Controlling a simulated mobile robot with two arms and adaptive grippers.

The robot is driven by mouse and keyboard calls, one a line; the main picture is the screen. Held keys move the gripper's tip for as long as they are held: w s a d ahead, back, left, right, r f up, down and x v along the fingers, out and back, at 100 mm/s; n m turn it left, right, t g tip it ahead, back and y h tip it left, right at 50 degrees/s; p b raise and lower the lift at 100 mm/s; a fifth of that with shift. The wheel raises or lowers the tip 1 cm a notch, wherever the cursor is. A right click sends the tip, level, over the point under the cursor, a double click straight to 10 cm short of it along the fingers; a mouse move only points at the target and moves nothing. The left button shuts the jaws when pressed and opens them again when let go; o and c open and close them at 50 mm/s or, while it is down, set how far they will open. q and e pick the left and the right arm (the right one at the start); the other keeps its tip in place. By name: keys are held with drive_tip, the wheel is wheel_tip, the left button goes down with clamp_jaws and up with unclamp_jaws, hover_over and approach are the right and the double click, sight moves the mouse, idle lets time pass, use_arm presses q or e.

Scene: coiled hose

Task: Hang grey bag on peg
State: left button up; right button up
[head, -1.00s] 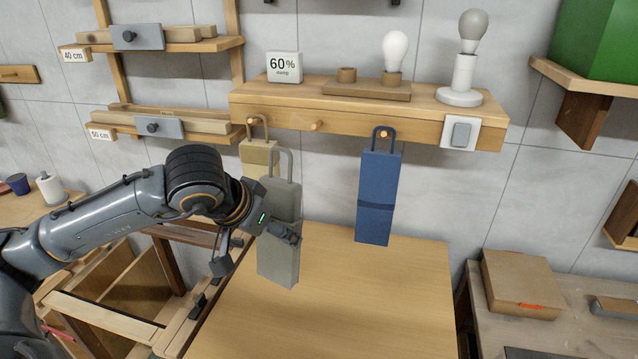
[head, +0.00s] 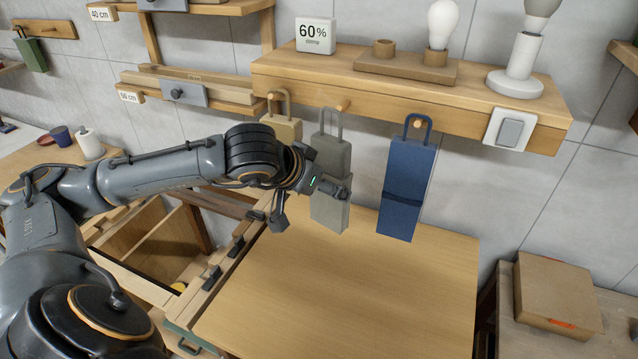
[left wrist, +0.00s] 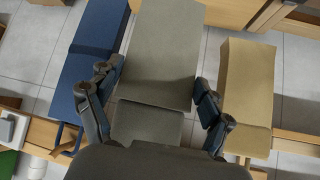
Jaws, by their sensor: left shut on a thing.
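The grey bag (head: 330,158) is upright in the head view, its loop handle just below and in front of the bare middle peg (head: 343,104). I cannot tell whether the handle touches the peg. My left gripper (head: 338,190) is shut on the grey bag around its middle. In the left wrist view the grey bag (left wrist: 165,50) lies between the two fingers (left wrist: 155,105). A blue bag (head: 407,190) hangs on the peg to the right, and a tan bag (head: 283,128) hangs on the peg to the left. My right gripper is not in view.
The pegs stick out of a wooden shelf (head: 470,115). A wooden table (head: 340,290) below is clear.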

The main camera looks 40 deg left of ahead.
use_arm(q)
drive_tip(key=shift+w+a+p, duration=0.2)
drive_tip(key=shift+w+p, duration=0.35)
drive_tip(key=shift+w, duration=0.3)
drive_tip(key=shift+w+a+p, duration=0.2)
drive_tip(key=shift+w+p, duration=0.3)
drive_tip(key=shift+w, duration=0.3)
drive_tip(key=w, duration=0.1)
drive_tip(key=w+f, duration=0.1)
drive_tip(key=w+b, duration=0.1)
drive_tip(key=shift+w+a+f, duration=0.15)
drive_tip(key=shift+a, duration=0.25)
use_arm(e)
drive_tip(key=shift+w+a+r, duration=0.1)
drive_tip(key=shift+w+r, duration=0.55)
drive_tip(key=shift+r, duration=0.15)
